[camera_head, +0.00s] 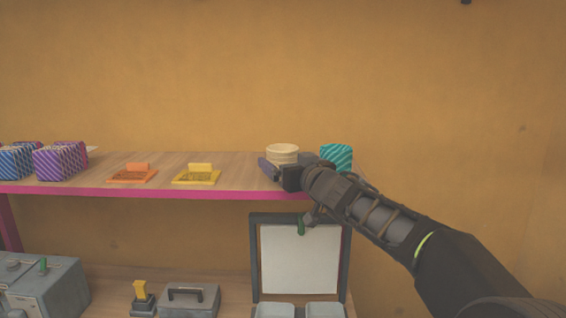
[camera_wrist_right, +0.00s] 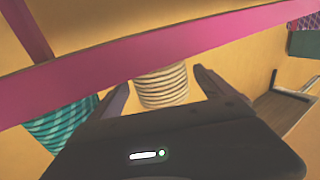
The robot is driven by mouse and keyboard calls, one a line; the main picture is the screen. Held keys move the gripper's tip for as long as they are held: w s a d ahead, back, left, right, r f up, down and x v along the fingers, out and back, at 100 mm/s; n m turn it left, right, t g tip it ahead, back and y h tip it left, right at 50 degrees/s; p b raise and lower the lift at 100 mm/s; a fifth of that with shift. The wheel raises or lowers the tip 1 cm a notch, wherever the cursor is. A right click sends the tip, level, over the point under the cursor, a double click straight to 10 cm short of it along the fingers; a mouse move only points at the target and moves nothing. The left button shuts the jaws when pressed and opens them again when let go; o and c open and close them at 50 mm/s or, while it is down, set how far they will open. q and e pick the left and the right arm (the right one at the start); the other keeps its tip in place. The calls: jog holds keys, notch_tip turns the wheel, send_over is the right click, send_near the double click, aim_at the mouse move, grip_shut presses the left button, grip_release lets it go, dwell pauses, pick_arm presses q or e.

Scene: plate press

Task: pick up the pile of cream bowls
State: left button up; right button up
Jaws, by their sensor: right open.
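The pile of cream bowls (camera_head: 283,152) stands on the shelf near its right end in the head view. Its lower part is hidden behind my right gripper. In the right wrist view the ribbed cream pile (camera_wrist_right: 162,86) shows beyond the gripper, between its two fingers. My right gripper (camera_head: 276,166) is open and in front of the pile at shelf height. The right wrist view shows its fingers (camera_wrist_right: 162,88) spread apart on either side of the pile. I cannot tell whether they touch it. My left gripper is not in view.
A teal striped block (camera_head: 337,156) stands close right of the pile, beside my right wrist. Yellow (camera_head: 196,177) and orange (camera_head: 132,176) trays lie to the left on the pink-edged shelf (camera_head: 140,190). A framed white panel (camera_head: 300,260) stands below.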

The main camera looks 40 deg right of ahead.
jog(key=x, duration=0.5)
jog(key=shift+w, duration=0.2)
jog(key=shift+s, duration=0.1)
jog(key=shift+c, duration=0.2)
jog(key=c, duration=1.5)
